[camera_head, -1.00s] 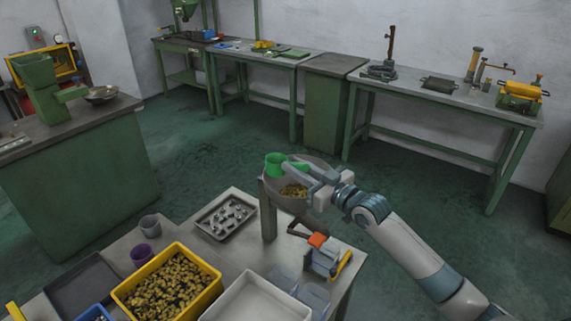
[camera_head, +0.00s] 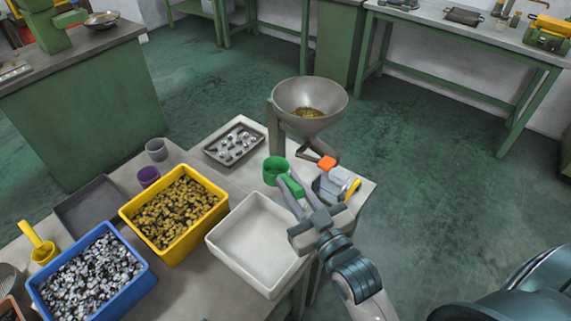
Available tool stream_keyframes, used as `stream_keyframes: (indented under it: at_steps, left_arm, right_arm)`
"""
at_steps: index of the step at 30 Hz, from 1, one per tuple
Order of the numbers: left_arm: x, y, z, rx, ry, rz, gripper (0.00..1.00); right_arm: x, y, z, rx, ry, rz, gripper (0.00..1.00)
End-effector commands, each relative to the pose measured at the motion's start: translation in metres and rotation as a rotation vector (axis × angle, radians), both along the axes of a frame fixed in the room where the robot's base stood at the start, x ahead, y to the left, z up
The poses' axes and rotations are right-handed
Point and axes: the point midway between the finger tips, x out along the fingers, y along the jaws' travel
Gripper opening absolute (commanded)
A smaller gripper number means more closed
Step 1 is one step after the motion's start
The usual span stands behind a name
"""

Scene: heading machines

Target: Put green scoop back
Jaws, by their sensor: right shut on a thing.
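The green scoop (camera_head: 276,170) is held by its handle in my right gripper (camera_head: 290,188). The fingers are shut on the handle, and the cup points away to the upper left. The scoop is over the table between the metal tray of parts and the white bin; I cannot tell whether it touches the table. My left gripper does not show.
A grey funnel bowl (camera_head: 310,103) with brass bits stands behind the scoop. A white empty bin (camera_head: 232,258), a yellow bin (camera_head: 205,238), a blue bin (camera_head: 140,283) with silver parts, a purple cup (camera_head: 147,176) and a yellow scoop (camera_head: 38,243) stand on the table.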

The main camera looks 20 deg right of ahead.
Motion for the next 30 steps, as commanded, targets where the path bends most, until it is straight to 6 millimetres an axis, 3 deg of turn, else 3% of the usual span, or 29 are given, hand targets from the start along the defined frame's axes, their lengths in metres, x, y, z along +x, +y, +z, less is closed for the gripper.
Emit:
stream_keyframes:
  at_steps: [3,9,30]
  left_arm:
    - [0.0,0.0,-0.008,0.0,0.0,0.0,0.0]
    - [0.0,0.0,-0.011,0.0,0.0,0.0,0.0]
    - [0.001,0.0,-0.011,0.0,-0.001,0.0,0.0]
  right_arm:
    - [-0.021,-0.004,-0.004,-0.002,0.01,-0.059,0.0]
    - [-0.037,-0.01,-0.003,-0.014,0.02,-0.112,0.0]
    - [-0.038,-0.011,-0.003,-0.015,0.022,-0.118,0.0]
